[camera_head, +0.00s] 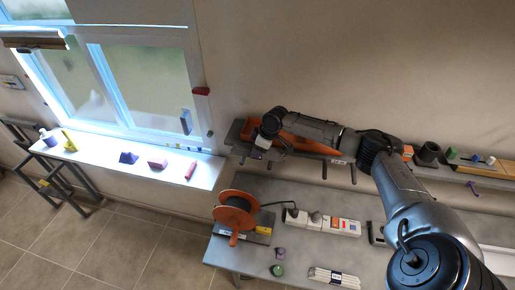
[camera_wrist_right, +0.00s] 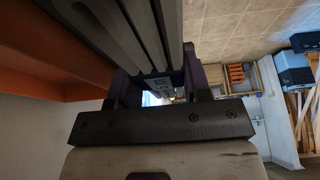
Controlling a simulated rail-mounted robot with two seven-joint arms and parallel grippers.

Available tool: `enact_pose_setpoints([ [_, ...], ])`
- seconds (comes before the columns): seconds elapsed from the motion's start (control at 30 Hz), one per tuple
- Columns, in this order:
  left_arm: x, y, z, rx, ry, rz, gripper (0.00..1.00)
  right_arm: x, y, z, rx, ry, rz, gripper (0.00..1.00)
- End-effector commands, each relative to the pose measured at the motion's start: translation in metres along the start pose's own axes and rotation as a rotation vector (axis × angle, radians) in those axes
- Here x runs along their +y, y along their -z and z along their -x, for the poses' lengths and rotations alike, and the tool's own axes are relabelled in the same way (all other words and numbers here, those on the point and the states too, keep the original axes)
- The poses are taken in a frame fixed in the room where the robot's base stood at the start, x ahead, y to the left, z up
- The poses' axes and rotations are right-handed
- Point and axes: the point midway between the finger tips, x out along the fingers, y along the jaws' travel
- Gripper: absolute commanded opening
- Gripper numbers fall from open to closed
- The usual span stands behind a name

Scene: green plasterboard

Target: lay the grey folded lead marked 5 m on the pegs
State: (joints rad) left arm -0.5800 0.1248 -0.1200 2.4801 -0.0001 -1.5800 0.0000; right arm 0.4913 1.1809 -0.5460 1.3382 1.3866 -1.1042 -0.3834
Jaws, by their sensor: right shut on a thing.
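My right gripper (camera_head: 262,146) is at the left end of the wall shelf, beside an orange tray. In the right wrist view the gripper (camera_wrist_right: 158,88) is shut on a grey ribbed bundle, the folded lead (camera_wrist_right: 135,35). A small label shows between the fingers, but I cannot read it. In the head view the arm and gripper mostly hide the lead. Dark pegs (camera_head: 353,173) stick out below the shelf front; I cannot tell whether the lead touches any peg. My left gripper is not in view.
The shelf (camera_head: 460,174) carries an orange tray (camera_head: 312,143) and small items. On the workbench (camera_head: 305,189) below stand an orange cable reel (camera_head: 234,215), a power strip (camera_head: 320,221) and a white folded bundle (camera_head: 333,276). The window sill (camera_head: 130,155) at left holds small objects.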

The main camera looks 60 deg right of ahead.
Motion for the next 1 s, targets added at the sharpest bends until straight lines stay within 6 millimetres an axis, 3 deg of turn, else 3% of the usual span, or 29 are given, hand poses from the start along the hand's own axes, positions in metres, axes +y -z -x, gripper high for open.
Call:
enact_pose_setpoints([
  [1.0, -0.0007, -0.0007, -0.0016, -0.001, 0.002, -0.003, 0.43, 0.0005, -0.0032, -0.0082, 0.002, -0.001, -0.001, 0.11],
])
